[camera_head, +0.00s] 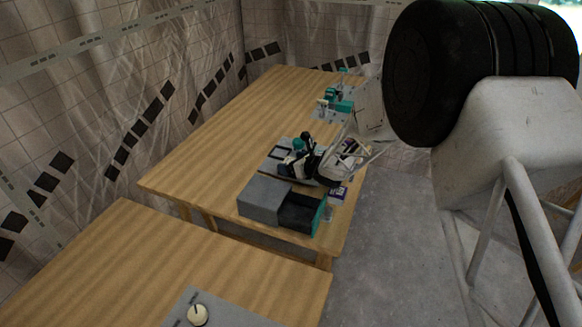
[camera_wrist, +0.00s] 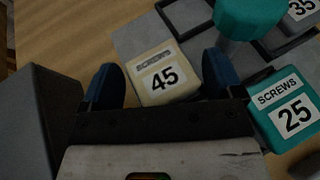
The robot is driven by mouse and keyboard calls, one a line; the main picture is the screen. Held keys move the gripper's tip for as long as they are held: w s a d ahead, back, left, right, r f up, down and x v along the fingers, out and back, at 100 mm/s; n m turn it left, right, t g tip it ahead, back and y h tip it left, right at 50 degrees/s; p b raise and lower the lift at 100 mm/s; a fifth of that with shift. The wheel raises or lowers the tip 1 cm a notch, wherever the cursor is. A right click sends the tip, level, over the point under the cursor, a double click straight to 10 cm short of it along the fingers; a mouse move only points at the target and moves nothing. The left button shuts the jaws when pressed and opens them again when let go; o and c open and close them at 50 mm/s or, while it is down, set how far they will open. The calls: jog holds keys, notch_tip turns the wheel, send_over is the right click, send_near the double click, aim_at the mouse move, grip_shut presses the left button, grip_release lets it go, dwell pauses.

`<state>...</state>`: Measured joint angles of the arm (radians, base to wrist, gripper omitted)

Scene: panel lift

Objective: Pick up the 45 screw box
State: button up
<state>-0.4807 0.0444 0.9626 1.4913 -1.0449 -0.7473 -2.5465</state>
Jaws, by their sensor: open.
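The cream screw box (camera_wrist: 163,76) marked "SCREWS 45" sits on a grey panel in the wrist view. My gripper (camera_wrist: 160,64) is open, with one blue finger on the left side of this box and one on the right. The box lies between the fingertips in the picture; I cannot tell whether they touch it or how high they are above it. In the head view my gripper (camera_head: 312,160) is over the cluttered panel on the far table, and the 45 box cannot be made out clearly.
A teal box (camera_wrist: 285,108) marked "SCREWS 25" is close to the right finger. A teal knob (camera_wrist: 246,18) stands behind it, and part of a "35" label (camera_wrist: 302,8) shows. A grey case (camera_head: 264,198) stands in front of the panel. The table's (camera_head: 215,125) left part is clear.

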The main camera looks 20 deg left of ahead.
dwell(0.3)
jog(key=c, duration=0.8)
jog(key=shift+r, duration=5.05)
